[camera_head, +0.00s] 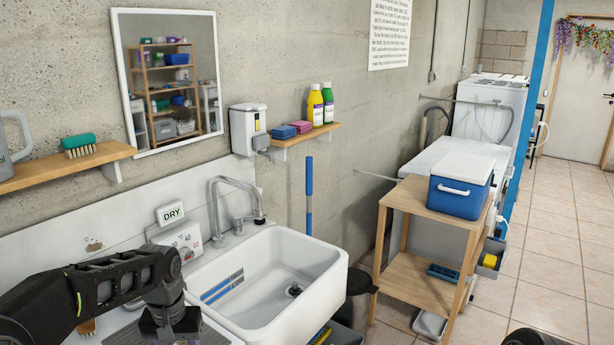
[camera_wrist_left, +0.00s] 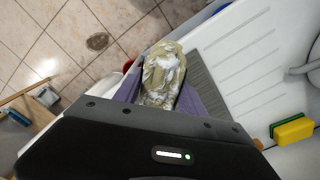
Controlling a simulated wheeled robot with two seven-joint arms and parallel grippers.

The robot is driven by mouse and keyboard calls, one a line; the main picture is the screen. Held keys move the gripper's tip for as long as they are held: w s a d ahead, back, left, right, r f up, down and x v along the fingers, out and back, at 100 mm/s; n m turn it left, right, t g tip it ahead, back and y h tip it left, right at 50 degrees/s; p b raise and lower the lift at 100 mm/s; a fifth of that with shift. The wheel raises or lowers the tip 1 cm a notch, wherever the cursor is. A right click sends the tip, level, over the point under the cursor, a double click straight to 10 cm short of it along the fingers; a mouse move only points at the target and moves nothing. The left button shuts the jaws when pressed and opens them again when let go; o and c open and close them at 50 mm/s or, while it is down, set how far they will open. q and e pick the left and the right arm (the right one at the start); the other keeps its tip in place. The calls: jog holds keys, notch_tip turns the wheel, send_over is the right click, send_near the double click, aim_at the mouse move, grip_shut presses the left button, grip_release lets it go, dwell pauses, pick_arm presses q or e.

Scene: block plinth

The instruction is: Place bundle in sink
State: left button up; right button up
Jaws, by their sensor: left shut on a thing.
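The bundle (camera_wrist_left: 162,78) is a crumpled olive-green cloth with white patches, seen in the left wrist view. My left gripper (camera_wrist_left: 165,98) is shut on it, with a purple-grey finger on each side. In the head view my left gripper (camera_head: 172,325) is over the drainboard, left of the basin, its tips cut off by the bottom edge. The bundle cannot be made out there. The white sink (camera_head: 325,282) has an empty-looking basin with a dark drain and blue strips on its inner wall. My right gripper is not in view.
A curved metal tap (camera_head: 215,200) rises behind the basin. A yellow-green sponge (camera_wrist_left: 292,130) lies on the white counter. A wall shelf (camera_head: 305,137) holds bottles and sponges. A wooden stand (camera_head: 425,280) with a blue cooler (camera_head: 458,198) is right of the sink.

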pick_arm(q)
jog(key=d+f+m, duration=0.1)
jog(key=d+f, duration=0.1)
jog(key=d, duration=0.5)
jog(key=shift+d+f, duration=0.15)
jog(key=shift+d, duration=0.15)
